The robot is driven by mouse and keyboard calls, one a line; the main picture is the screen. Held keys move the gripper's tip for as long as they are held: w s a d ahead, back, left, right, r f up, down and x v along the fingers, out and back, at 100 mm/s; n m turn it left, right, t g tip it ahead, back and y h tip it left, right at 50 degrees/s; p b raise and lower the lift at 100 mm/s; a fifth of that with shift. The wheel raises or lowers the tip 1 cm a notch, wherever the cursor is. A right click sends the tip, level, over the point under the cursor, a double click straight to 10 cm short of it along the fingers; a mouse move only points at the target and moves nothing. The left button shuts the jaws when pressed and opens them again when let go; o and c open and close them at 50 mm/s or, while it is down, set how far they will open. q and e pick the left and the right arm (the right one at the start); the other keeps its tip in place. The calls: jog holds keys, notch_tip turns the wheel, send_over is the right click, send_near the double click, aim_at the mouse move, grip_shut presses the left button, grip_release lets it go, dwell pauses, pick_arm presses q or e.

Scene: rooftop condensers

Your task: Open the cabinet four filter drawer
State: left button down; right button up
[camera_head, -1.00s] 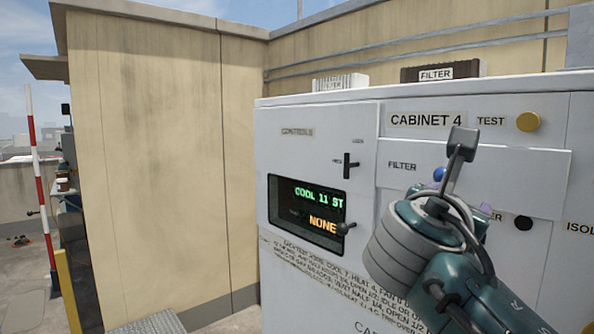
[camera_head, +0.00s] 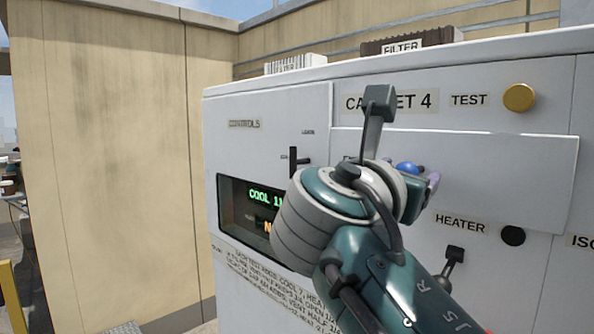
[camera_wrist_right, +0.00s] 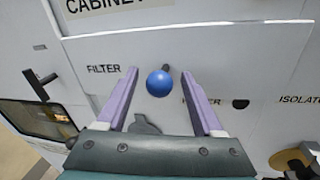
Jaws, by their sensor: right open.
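The white cabinet four (camera_head: 265,108) fills the right of the head view. Its filter drawer (camera_head: 520,170) is a wide white front panel, also in the right wrist view (camera_wrist_right: 245,60). A blue ball knob (camera_head: 405,167) sits on it, partly hidden by my right wrist. In the right wrist view the blue knob (camera_wrist_right: 159,83) shows between the two purple fingers of my right gripper (camera_wrist_right: 160,73). The fingers stand apart, with gaps on both sides of the knob. In the head view one purple fingertip shows right of the knob. My left gripper is not in view.
Left of the drawer are a dark lever (camera_head: 298,160) and a lit display (camera_head: 235,200). A yellow TEST button (camera_head: 518,97) is above the drawer. Below it are a HEATER label (camera_head: 460,223), a black round knob (camera_head: 513,235) and another lever (camera_head: 452,262). A beige wall stands left.

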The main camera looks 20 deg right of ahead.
jog(key=shift+w+d, duration=0.1)
jog(key=shift+d, duration=0.05)
jog(key=shift+c, duration=0.2)
grip_shut()
dwell(0.4)
jog(key=shift+f, duration=0.1)
dwell(0.8)
